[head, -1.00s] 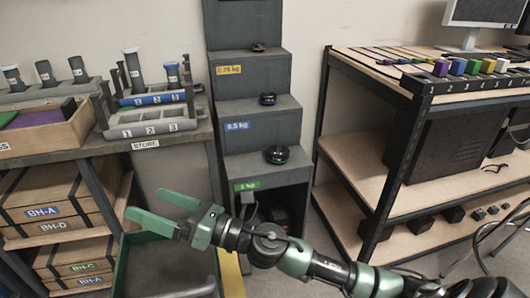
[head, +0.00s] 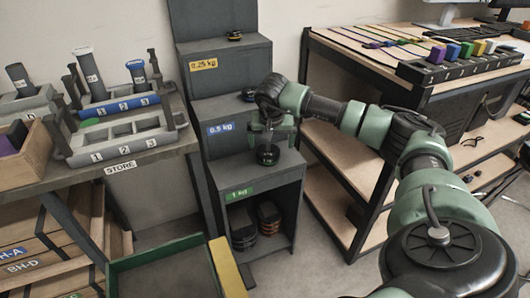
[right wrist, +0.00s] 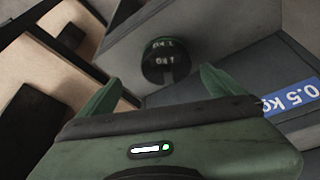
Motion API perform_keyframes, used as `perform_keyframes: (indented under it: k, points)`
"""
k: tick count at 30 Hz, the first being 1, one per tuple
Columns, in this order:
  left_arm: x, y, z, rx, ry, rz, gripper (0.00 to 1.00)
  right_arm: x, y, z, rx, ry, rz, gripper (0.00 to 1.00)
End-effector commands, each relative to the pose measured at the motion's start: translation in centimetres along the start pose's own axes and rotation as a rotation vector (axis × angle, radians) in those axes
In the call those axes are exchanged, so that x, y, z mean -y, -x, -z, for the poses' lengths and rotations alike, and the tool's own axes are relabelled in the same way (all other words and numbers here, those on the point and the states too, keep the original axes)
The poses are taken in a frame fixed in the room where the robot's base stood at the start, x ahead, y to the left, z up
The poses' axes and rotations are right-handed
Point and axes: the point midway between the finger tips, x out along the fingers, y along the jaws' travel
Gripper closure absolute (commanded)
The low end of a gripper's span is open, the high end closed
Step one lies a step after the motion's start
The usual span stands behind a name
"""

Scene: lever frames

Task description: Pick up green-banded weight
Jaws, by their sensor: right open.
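The green-banded weight (head: 268,155) is a dark round weight standing on the lowest step, above the green 1 kg label (head: 239,194). My right gripper (head: 270,134) is over this step, pointing down at the weight, with its fingers open. In the right wrist view the weight (right wrist: 160,62) shows its dark top with pale markings, just beyond the fingertips and between them. I cannot tell whether the fingers touch it. My left gripper is not in view.
The stepped stand (head: 226,112) rises behind, with another weight (head: 249,95) on the 0.5 kg step and one (head: 234,36) on the 0.25 kg step. A shelf unit (head: 345,150) stands close on the right. A green-rimmed bin (head: 160,252) is at lower left.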

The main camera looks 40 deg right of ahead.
Motion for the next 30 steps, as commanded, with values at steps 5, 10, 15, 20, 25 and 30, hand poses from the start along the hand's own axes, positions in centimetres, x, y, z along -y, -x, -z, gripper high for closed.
perform_keyframes:
  k: [5, 10, 15, 20, 25, 30]
  points:
    - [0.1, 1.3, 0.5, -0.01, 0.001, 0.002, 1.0, 0.5, -2.3, -0.4, 0.001, 0.0, 0.003, 0.04]
    - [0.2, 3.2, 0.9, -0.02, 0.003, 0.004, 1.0, 0.9, -4.9, -0.6, 0.003, -0.002, 0.002, 0.04]
    - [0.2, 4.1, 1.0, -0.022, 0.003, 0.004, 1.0, 1.0, -6.0, -0.6, 0.0, 0.0, 0.005, 0.04]
    - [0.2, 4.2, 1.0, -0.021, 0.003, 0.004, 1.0, 1.0, -6.0, -0.5, 0.0, 0.0, 0.005, 0.04]
    - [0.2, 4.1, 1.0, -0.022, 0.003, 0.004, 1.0, 1.0, -5.9, -0.5, 0.001, 0.0, 0.005, 0.4]
    - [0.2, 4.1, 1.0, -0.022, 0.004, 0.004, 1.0, 1.0, -5.9, -0.5, 0.001, -0.001, 0.005, 0.87]
